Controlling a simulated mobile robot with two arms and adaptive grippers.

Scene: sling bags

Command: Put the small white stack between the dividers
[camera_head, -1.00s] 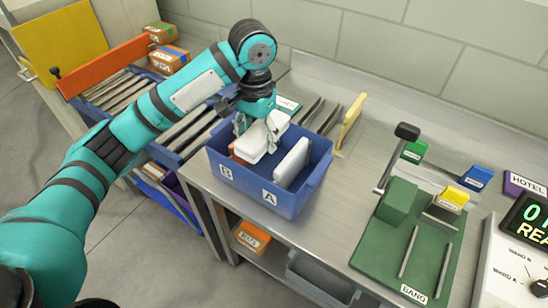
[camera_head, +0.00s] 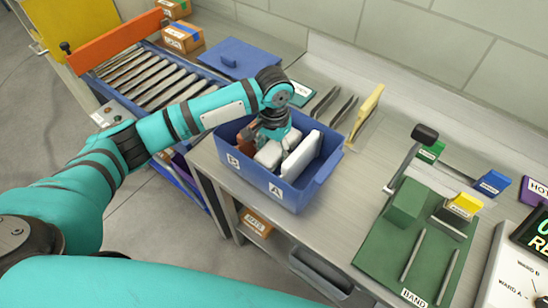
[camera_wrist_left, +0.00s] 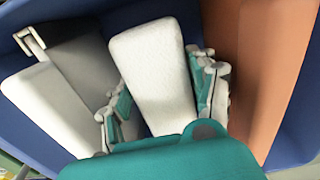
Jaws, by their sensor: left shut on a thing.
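My left gripper (camera_head: 268,139) is shut on the small white stack (camera_head: 269,154), low inside the blue bin (camera_head: 256,181). In the left wrist view the gripper (camera_wrist_left: 160,98) has its fingers on both sides of the white stack (camera_wrist_left: 153,62). A brown upright panel (camera_wrist_left: 262,70) stands on one side of the stack, a little apart from the right finger. A white slab (camera_wrist_left: 50,108) with a dark grey part (camera_wrist_left: 85,65) stands on the other side. The white slab also shows tilted in the head view (camera_head: 302,155). The stack's underside is hidden.
The bin carries labels B and A on its front. A blue lid (camera_head: 228,57) lies behind it, beside the rollers (camera_head: 150,75). A cream panel (camera_head: 367,112) stands right of the bin. A green fixture (camera_head: 405,245) with a lever is further right. Bare counter lies between.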

